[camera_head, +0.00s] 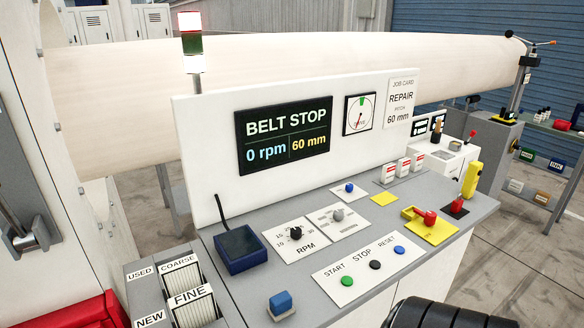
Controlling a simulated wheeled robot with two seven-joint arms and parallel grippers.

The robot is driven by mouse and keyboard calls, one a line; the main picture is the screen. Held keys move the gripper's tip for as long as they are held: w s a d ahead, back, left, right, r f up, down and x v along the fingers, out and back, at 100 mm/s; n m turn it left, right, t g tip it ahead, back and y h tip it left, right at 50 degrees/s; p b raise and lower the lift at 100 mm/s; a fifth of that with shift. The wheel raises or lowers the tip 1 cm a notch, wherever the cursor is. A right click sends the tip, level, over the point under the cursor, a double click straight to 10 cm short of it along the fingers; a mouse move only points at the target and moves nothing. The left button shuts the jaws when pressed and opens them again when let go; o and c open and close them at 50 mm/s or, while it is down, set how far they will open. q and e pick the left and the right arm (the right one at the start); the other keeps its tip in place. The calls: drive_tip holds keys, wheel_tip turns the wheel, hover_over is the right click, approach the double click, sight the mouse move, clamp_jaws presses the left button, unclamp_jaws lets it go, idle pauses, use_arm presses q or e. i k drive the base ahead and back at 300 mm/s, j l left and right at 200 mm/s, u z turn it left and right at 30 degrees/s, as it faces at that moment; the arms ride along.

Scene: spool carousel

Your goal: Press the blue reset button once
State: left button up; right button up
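The blue reset button (399,249) is a small round button at the right end of a white plate (342,294) on the grey console top. The word RESET is printed behind it. On the same plate are a black stop button (375,265) in the middle and a green start button (347,281) at the left. Nothing touches or covers the blue button. Neither of my grippers can be made out. A dark ribbed shape, cut off by the bottom edge at right, may be part of my arm; I cannot tell.
The console top (455,222) also bears RPM dials (296,233), a blue block (281,303), a dark blue box (241,249) and a red knob on a yellow plate (431,230). A display (284,137) reads BELT STOP, 0 rpm, 60 mm. A large pale roll lies behind.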

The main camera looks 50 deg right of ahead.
sight(399, 250)
drive_tip(key=k+z, duration=0.15)
drive_tip(key=z, duration=2)
